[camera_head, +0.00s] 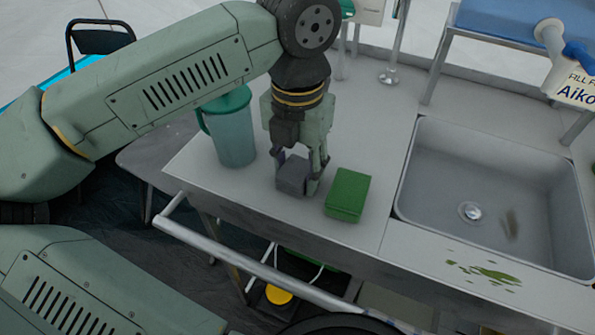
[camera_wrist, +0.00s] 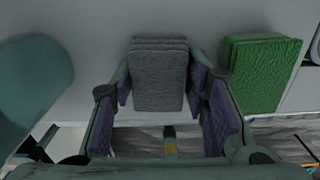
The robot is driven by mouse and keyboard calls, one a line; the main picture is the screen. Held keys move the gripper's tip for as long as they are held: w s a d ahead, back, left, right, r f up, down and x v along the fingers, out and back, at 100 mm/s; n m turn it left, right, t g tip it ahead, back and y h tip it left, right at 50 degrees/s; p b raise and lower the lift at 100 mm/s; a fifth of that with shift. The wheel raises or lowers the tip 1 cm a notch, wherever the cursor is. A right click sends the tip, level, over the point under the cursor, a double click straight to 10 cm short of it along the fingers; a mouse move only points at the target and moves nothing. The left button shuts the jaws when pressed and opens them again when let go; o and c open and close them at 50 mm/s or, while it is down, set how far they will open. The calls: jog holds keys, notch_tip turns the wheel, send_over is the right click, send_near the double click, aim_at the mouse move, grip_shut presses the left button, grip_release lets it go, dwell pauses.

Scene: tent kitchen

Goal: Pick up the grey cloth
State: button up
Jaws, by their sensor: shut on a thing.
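The grey cloth (camera_head: 292,174) is a folded, block-shaped stack near the front edge of the counter, left of a green block. It also shows in the wrist view (camera_wrist: 158,75), upright between the two fingers. My gripper (camera_head: 302,180) points down over the counter and is shut on the grey cloth, with a finger on each side of it. In the wrist view my gripper's fingers (camera_wrist: 163,100) flank the cloth left and right. I cannot tell whether the cloth's underside touches the counter.
A folded green cloth or sponge (camera_head: 347,194) lies close to the right of my gripper. A teal pitcher (camera_head: 231,128) stands close on the left. The sink (camera_head: 490,190) is farther right. A metal rail (camera_head: 250,262) runs along the counter's front. Bare counter (camera_head: 365,130) lies behind.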

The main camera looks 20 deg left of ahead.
aim_at(298, 167)
jog(key=shift+c, duration=0.3)
notch_tip(298, 167, up, 10)
jog(key=shift+b, duration=0.4)
jog(key=o, duration=0.4)
jog(key=c, duration=0.5)
jog(key=shift+o, duration=0.2)
dwell(0.9)
